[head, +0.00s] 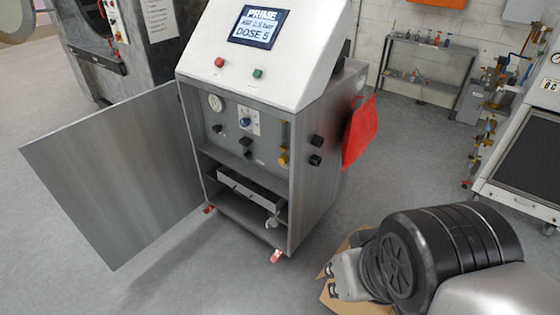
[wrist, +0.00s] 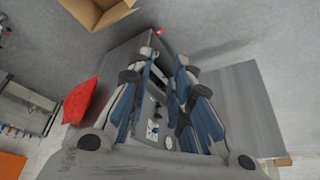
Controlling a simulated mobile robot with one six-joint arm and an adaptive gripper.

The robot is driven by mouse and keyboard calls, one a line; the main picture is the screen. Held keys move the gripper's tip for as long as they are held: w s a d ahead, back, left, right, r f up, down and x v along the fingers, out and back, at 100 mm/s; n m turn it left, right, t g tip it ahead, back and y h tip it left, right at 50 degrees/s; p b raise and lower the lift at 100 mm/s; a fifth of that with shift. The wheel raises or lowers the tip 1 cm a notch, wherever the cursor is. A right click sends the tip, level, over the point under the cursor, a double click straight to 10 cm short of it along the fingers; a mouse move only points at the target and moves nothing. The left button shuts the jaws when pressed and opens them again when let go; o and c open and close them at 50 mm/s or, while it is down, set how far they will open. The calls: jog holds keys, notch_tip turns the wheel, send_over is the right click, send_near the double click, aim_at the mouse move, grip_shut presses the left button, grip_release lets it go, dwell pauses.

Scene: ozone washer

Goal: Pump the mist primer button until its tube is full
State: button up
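The grey washer cabinet (head: 310,190) stands with its front door open. Inside, a small white plate carries a round blue button (head: 245,122), which looks like the primer button. Its tube is too small to make out, so its fill level cannot be told. The sloped screen (head: 259,27) reads PRIME, with DOSE 5 below. My gripper (wrist: 164,56) is open and empty in the wrist view, its two blue-padded fingers apart, with the cabinet beyond them. In the head view my arm is at the lower right, well apart from the panel.
The open door (head: 115,170) juts out left of the cabinet. A red cloth (head: 360,132) hangs on its right side beside two black knobs. A cardboard box (head: 343,302) lies on the floor by my arm. Floor in front of the cabinet is clear. A shelf (head: 428,65) stands behind.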

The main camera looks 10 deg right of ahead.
jog(key=shift+c, duration=0.5)
grip_shut()
dwell(0.9)
